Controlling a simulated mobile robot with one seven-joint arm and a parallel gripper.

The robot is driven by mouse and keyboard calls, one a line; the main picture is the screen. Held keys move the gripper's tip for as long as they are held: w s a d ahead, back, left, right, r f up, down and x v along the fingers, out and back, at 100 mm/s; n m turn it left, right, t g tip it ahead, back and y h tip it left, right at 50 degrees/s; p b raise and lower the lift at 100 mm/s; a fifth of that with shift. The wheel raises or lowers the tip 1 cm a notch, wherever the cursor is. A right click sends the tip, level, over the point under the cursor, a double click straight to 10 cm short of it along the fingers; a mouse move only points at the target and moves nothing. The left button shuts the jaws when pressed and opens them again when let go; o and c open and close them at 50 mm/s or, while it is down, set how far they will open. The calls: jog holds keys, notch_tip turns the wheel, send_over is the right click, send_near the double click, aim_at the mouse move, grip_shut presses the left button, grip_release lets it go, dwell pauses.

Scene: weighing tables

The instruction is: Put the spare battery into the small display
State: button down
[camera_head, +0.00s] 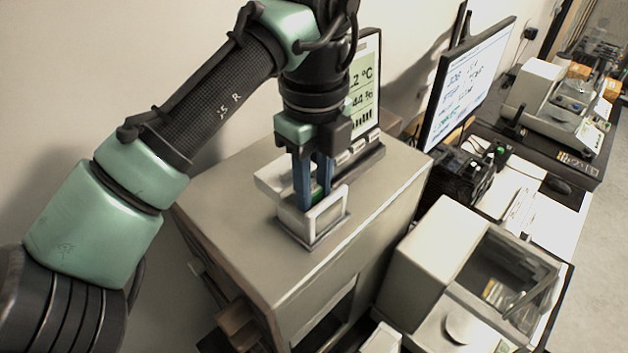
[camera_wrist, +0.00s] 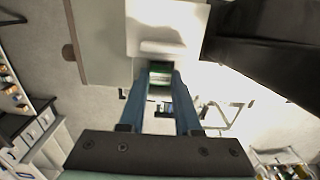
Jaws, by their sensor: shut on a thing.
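My gripper (camera_head: 312,198) points down over a beige cabinet top, its blue fingers shut on a small green thing that looks like the spare battery (camera_head: 319,193). The battery also shows between the fingertips in the wrist view (camera_wrist: 159,82). A small pale device with a square framed face, seemingly the small display (camera_head: 326,214), stands on the cabinet directly at the fingertips. The fingers hide part of it, and I cannot tell whether the battery is inside it or just above. A pale block (camera_head: 268,178) lies behind the fingers.
A larger display (camera_head: 365,98) with temperature and humidity readings stands behind my gripper on the cabinet (camera_head: 240,215). A monitor (camera_head: 468,85) stands further right. A white balance (camera_head: 430,255) is at the lower right. The cabinet top's front left is clear.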

jog(key=shift+c, duration=0.2)
grip_release()
dwell(0.4)
jog(key=shift+r+p, duration=2.85)
jog(key=shift+p, duration=0.05)
jog(key=shift+r, duration=1.15)
